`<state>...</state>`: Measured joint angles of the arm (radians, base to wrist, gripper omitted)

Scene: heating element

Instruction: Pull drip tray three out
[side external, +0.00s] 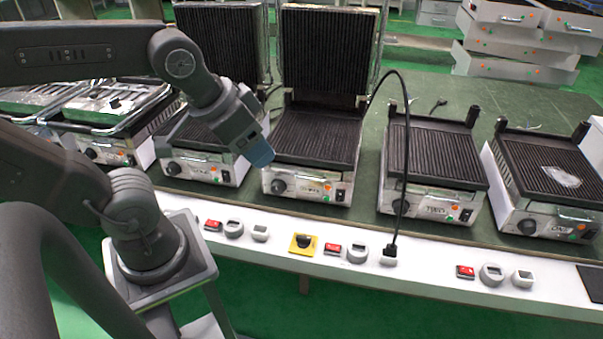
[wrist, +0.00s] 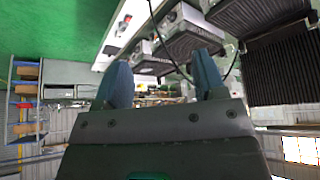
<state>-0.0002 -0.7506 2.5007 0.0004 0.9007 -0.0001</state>
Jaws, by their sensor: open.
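The grill with its ridged lid raised (side external: 318,130) stands mid-bench, and its front label is too small to read surely. Its silver front (side external: 307,188) carries a knob at left and a switch at right; I cannot make out a separate drip tray edge there. My gripper (side external: 262,156) is above and near this grill's left front corner, pointing down and right, with blue fingertips. In the wrist view my gripper (wrist: 163,82) shows two blue fingers spread apart with nothing between them. No contact with the grill is visible.
More grills stand left (side external: 200,150) and right (side external: 437,165) along the green bench. A black cable (side external: 406,120) arches up right of the middle grill to a plug on the white front ledge (side external: 440,268). Red switches and a yellow-plated knob (side external: 302,244) sit on the ledge.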

